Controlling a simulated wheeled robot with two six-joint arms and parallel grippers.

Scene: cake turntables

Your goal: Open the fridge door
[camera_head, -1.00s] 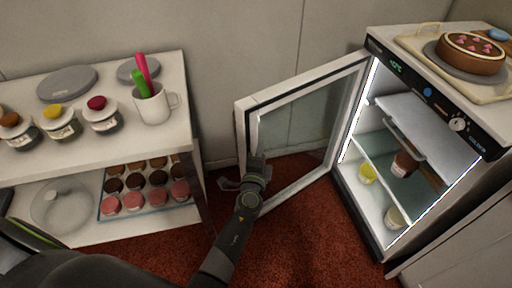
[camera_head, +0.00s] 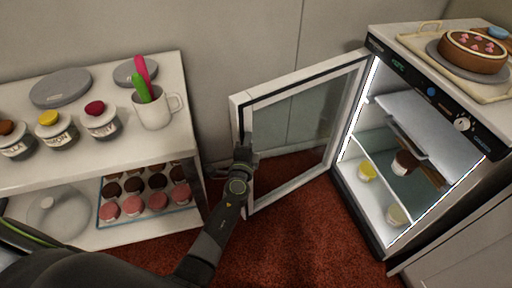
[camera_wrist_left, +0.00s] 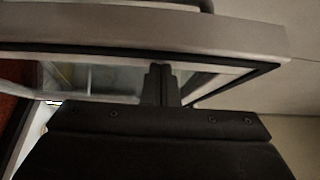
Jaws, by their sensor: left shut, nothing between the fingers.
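The small fridge (camera_head: 377,228) stands at the right with its lit inside facing me. Its glass door (camera_head: 302,82) with a white frame is swung wide open to the left. My left gripper (camera_head: 243,153) is at the free edge of the door, on the inner side of its frame. The left wrist view shows the shut fingers (camera_wrist_left: 161,84) in front of the door frame (camera_wrist_left: 140,32) and its dark seal, with nothing held. I cannot tell whether they touch the door. My right gripper is not in view.
A white shelf unit (camera_head: 95,165) at the left holds jars, a mug (camera_head: 157,108) with coloured utensils, and a tray of cupcakes. A chocolate cake (camera_head: 472,52) sits on the fridge top. Red carpet (camera_head: 290,235) lies clear between shelf and fridge.

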